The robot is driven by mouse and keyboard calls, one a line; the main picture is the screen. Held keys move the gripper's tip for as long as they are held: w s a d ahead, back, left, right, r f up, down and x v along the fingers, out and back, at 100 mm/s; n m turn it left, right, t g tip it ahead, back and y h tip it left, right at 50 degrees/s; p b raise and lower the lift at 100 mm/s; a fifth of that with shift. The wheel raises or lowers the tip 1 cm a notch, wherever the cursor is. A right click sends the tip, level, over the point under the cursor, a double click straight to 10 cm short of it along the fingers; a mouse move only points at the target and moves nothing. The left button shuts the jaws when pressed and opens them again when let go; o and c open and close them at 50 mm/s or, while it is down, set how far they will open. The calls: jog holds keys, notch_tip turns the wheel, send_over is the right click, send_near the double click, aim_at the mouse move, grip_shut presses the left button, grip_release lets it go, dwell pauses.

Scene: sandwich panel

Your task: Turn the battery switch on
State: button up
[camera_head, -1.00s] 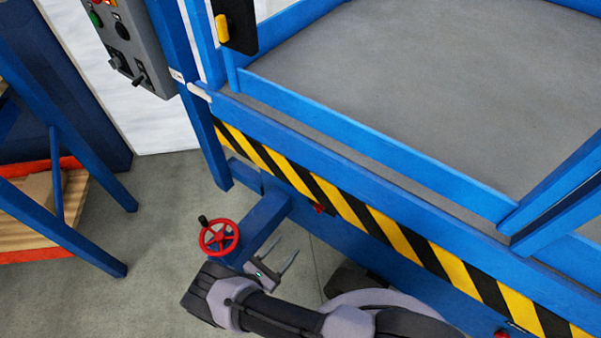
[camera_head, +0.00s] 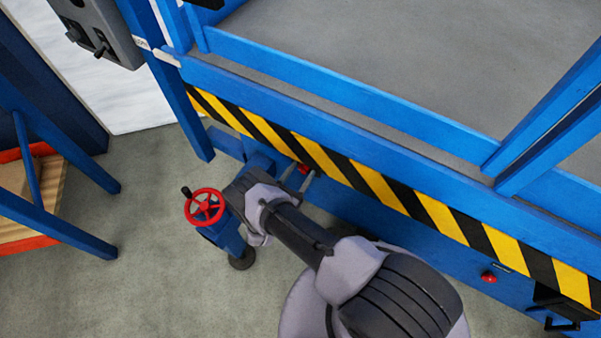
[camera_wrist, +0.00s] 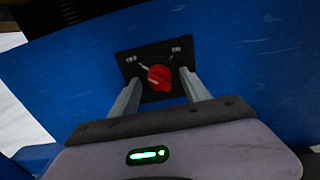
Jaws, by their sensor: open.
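The battery switch is a red rotary knob (camera_wrist: 159,78) on a black plate (camera_wrist: 150,52) on the blue panel, with OFF marked at left and ON at right. In the head view the red knob (camera_head: 303,168) shows below the striped edge. My gripper (camera_wrist: 162,80) is open, with one finger on each side of the knob and gaps visible beside it. In the head view my gripper (camera_head: 300,181) is at the knob, partly hidden by my wrist.
A red handwheel (camera_head: 204,207) stands left of my wrist. Another red button (camera_head: 488,277) and a black handle (camera_head: 562,324) are on the panel at right. A grey control box (camera_head: 100,30) hangs upper left. A blue rack (camera_head: 50,215) stands left, with open floor between.

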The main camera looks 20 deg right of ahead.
grip_shut()
jog(key=shift+m, duration=0.4)
jog(key=m+b, duration=0.1)
jog(key=m, duration=0.2)
jog(key=shift+a+r+m+b, duration=0.1)
jog(key=shift+m+b, duration=0.75)
jog(key=shift+m, duration=6.35)
